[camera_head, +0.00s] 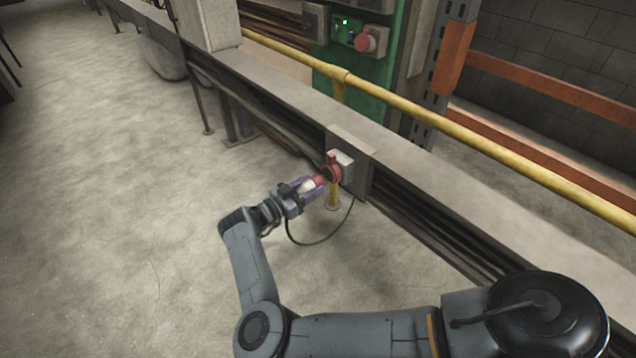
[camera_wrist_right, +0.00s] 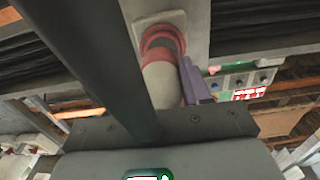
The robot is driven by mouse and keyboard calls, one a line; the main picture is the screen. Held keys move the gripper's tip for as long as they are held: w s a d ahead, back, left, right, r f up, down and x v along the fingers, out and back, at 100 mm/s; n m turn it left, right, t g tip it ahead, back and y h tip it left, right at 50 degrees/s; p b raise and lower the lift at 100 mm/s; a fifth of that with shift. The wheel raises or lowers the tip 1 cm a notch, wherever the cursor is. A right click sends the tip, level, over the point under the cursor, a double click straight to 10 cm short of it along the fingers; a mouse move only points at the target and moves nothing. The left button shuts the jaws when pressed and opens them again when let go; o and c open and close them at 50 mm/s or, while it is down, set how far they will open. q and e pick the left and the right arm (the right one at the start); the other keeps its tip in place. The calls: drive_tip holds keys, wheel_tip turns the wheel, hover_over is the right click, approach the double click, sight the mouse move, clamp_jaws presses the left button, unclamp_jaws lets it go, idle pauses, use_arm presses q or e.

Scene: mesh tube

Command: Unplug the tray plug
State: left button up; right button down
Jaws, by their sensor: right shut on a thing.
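The tray plug (camera_head: 308,184) is a pale cylinder with a red collar, at the red and grey socket (camera_head: 344,168) on the side of the cable tray. My right gripper (camera_head: 312,186) is shut on the plug, with its purple fingers around the body. In the right wrist view the plug (camera_wrist_right: 161,82) runs up to the red ring of the socket (camera_wrist_right: 162,38), and I see no clear gap between them. A dark bar of my gripper covers part of that view. A black cable (camera_head: 318,242) loops below the plug. My left gripper is not in view.
The long grey cable tray (camera_head: 290,85) crosses the scene, with a yellow rail (camera_head: 420,110) beyond it. A green panel (camera_head: 362,72) with a red knob stands behind. The floor (camera_head: 110,190) at the left is clear.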

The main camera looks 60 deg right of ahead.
drive_tip(key=shift+v, duration=0.85)
drive_tip(key=shift+w+r, duration=0.1)
